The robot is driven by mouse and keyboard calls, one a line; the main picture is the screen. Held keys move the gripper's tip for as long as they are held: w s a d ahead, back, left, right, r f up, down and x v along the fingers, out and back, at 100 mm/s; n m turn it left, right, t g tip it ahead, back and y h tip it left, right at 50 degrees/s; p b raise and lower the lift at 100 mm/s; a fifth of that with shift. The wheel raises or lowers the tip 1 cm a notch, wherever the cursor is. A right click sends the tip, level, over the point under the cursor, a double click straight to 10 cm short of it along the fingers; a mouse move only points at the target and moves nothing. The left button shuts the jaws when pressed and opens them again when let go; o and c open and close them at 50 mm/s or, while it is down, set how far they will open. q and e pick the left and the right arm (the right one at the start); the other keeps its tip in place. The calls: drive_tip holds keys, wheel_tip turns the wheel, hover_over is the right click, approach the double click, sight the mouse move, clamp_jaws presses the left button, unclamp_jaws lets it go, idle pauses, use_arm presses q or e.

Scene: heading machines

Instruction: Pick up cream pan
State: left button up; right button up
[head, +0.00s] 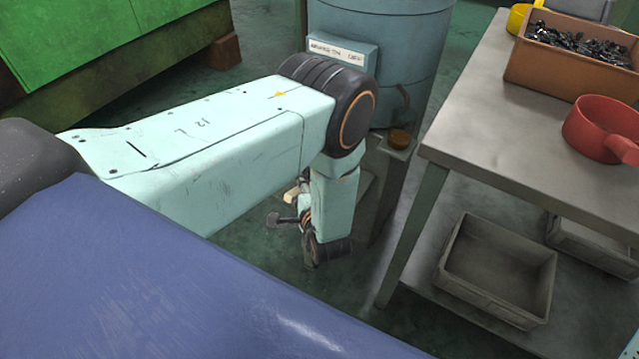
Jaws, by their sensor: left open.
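My left arm comes in from the left and bends down at the elbow. My left gripper (283,219) hangs low above the green floor, left of the table, partly hidden by my own wrist. It is open, with dark fingers pointing left. Small cream-coloured patches show just behind the wrist; I cannot tell whether they belong to a cream pan. No whole cream pan is clearly seen. A red pan (597,128) sits on the metal table (500,150) at the right. My right gripper is not in view.
A brown box (560,75) of dark metal parts and a yellow pan (518,18) are on the table. A grey bin (497,270) rests on its lower shelf. A blue-grey drum (405,70) stands behind my arm. A green machine (80,40) is at back left.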

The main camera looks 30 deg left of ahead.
use_arm(q)
drive_tip(key=shift+r, duration=0.15)
drive_tip(key=shift+c, duration=0.3)
drive_tip(key=c, duration=0.5)
clamp_jaws()
